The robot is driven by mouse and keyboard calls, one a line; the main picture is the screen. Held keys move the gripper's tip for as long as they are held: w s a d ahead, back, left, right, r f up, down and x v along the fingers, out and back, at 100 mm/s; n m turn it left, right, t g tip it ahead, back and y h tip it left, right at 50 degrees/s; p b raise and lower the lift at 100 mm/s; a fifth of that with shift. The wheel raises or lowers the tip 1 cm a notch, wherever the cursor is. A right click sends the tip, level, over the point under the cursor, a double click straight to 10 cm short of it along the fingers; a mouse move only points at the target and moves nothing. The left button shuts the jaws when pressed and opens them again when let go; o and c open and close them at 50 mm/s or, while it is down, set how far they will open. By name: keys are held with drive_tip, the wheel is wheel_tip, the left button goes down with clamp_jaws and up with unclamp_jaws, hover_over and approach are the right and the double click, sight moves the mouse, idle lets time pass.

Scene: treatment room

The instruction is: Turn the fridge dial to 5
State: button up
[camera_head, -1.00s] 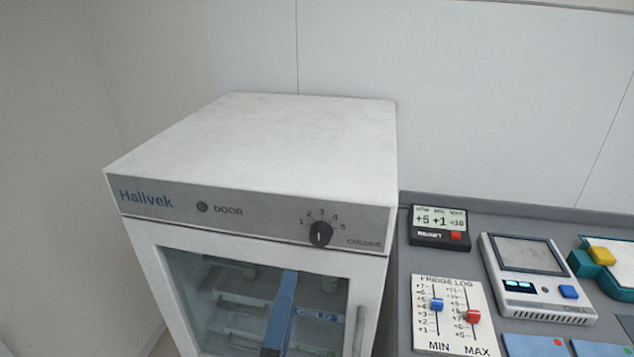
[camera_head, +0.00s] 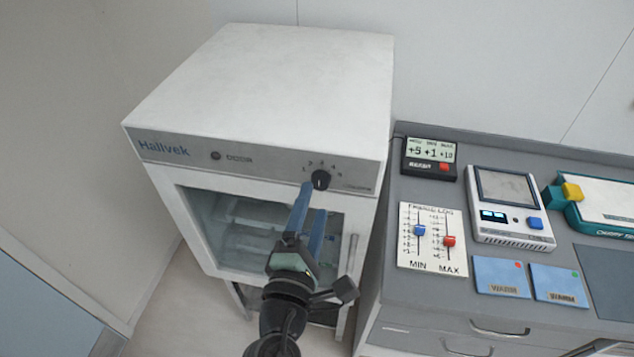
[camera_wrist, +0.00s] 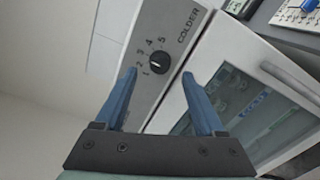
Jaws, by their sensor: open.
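The black fridge dial (camera_head: 320,179) is on the grey front panel of the white fridge (camera_head: 270,75), with the numbers 1 to 5 around its upper side. In the wrist view the dial (camera_wrist: 159,62) shows just beyond and between my blue fingertips, with "COLDER" printed past the 5. Its white mark seems to point near 3, but it is small. My gripper (camera_head: 314,198) is open and empty, its fingers reaching up to the panel just below the dial. I cannot tell whether a finger touches the dial.
The fridge's glass door (camera_head: 250,225) with its vertical handle (camera_head: 348,258) is below the panel. A grey counter to the right holds a display (camera_head: 430,150), a FRIDGE LOG slider board (camera_head: 432,238) and a logger (camera_head: 508,205). Space above the fridge is clear.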

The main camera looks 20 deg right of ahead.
sight(319, 186)
drive_tip(key=shift+p+x, duration=0.3)
drive_tip(key=shift+x, duration=1.7)
drive_tip(key=shift+c, duration=0.3)
clamp_jaws()
